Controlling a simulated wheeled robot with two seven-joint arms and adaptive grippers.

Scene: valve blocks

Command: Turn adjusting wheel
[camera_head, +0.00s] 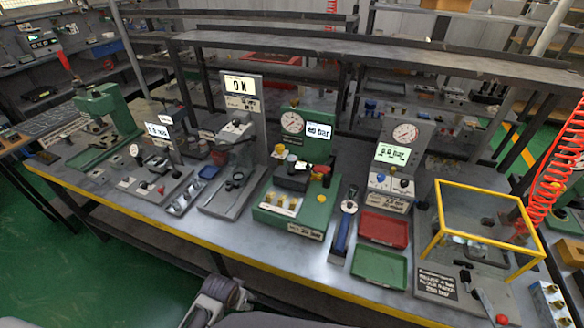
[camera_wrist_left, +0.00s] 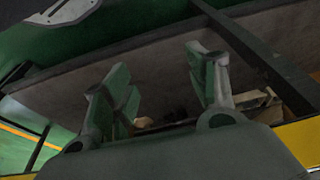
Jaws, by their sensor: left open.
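The bench holds several valve test stations. A green valve block (camera_head: 295,205) stands at the middle with a round gauge (camera_head: 292,122), a lit display (camera_head: 318,131), and yellow, red and black knobs. A grey station (camera_head: 392,180) to its right has a gauge (camera_head: 405,133) and small blue and black knobs. I cannot tell which part is the adjusting wheel. My left gripper (camera_head: 222,292) is low at the bottom of the head view, in front of the bench and apart from the stations. In the left wrist view its two green-padded fingers (camera_wrist_left: 158,72) are spread and empty.
The bench has a yellow front edge (camera_head: 150,215). A red tray (camera_head: 384,229) and a green tray (camera_head: 379,267) lie right of centre. A yellow-framed clear box (camera_head: 440,225) stands at the right. The wrist view shows a grey surface and dark frame bars beyond the fingers.

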